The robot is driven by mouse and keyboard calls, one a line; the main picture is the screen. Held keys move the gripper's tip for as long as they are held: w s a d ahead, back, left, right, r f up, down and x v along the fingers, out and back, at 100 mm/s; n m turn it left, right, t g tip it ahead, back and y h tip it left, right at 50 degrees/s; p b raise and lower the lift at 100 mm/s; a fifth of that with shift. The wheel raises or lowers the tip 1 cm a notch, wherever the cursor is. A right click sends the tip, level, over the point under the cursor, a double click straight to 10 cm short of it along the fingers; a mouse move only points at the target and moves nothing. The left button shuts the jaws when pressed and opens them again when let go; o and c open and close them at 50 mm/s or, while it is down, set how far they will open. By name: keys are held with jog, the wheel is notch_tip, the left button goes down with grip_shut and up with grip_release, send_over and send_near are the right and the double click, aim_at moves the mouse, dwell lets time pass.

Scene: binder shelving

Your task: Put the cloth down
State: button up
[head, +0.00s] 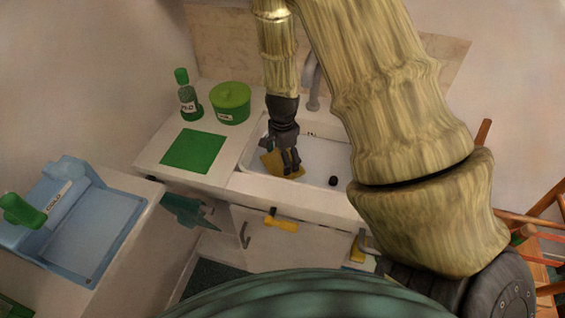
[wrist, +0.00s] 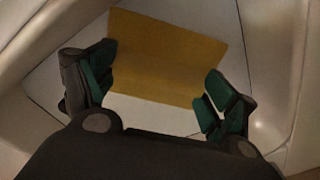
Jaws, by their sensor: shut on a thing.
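My gripper (head: 290,165) points down into the white sink (head: 318,172). It is shut on a flat mustard-yellow cloth (head: 270,162). In the wrist view the cloth (wrist: 170,55) spans between the two dark-green finger pads of my gripper (wrist: 158,92), with its far part spreading beyond them. The pale sink floor shows around and below the cloth. I cannot tell whether the cloth touches the sink floor. Part of the cloth is hidden by the fingers in the head view.
A green square mat (head: 193,151), a green bottle (head: 187,98) and a green lidded jar (head: 231,102) stand on the counter left of the sink. A grey tap (head: 314,88) rises behind it. A blue tray (head: 92,232) is on the left counter.

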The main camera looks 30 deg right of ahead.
jog(key=shift+f, duration=1.6)
jog(key=shift+f, duration=0.15)
jog(key=o, duration=0.9)
jog(key=shift+c, duration=0.2)
notch_tip(320, 180, up, 12)
jog(key=shift+r+b, duration=0.15)
jog(key=shift+b, duration=0.25)
